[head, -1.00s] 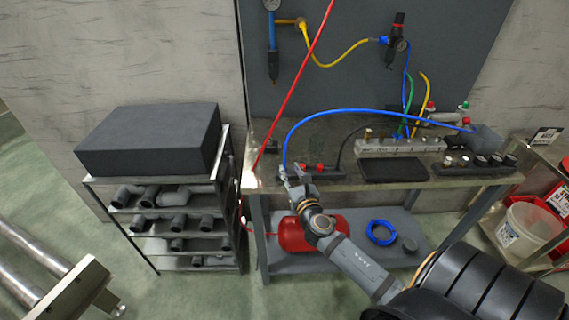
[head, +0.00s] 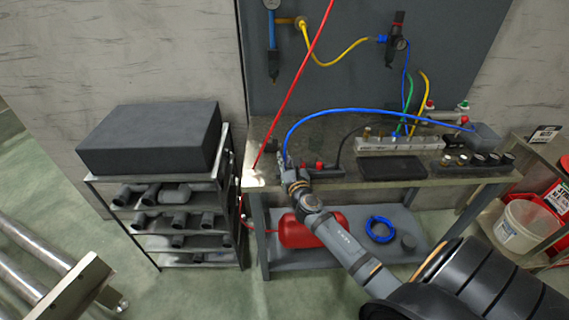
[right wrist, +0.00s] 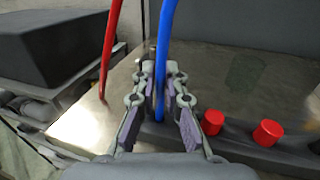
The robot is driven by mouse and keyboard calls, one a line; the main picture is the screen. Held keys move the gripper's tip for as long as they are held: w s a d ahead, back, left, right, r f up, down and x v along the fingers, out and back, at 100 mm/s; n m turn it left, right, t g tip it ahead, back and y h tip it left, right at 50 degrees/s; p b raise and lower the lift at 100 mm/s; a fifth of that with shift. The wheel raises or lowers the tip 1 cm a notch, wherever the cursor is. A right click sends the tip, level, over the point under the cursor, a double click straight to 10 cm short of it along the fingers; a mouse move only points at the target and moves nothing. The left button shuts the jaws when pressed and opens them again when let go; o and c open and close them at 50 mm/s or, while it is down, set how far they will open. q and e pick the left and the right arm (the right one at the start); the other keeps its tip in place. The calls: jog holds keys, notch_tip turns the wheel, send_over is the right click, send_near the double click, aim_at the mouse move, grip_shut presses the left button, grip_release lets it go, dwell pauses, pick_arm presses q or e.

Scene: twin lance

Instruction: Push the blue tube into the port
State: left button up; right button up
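The blue tube (head: 378,111) arches over the bench from a grey block at the right down to my right gripper (head: 285,163). In the right wrist view the blue tube (right wrist: 163,50) runs steeply down between the fingertips of my right gripper (right wrist: 160,80), which are closed in on both sides of it. Its lower end meets the left part of a dark block (right wrist: 225,142) with two red caps. The port itself is hidden by the tube and fingers, so I cannot tell how deep the tube sits. My left gripper is out of view.
The red caps (right wrist: 267,132) stand just right of the fingers. A red tube (right wrist: 108,55) slants down at the left. A dark tray (head: 393,168) and a pale manifold (head: 400,144) lie further right. A pipe rack (head: 180,215) stands left of the bench.

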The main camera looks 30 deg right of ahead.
grip_shut()
notch_tip(320, 180, up, 10)
jog(key=p, duration=0.5)
jog(key=shift+r, duration=0.15)
notch_tip(320, 180, up, 18)
jog(key=p, duration=0.1)
jog(key=shift+f, duration=0.2)
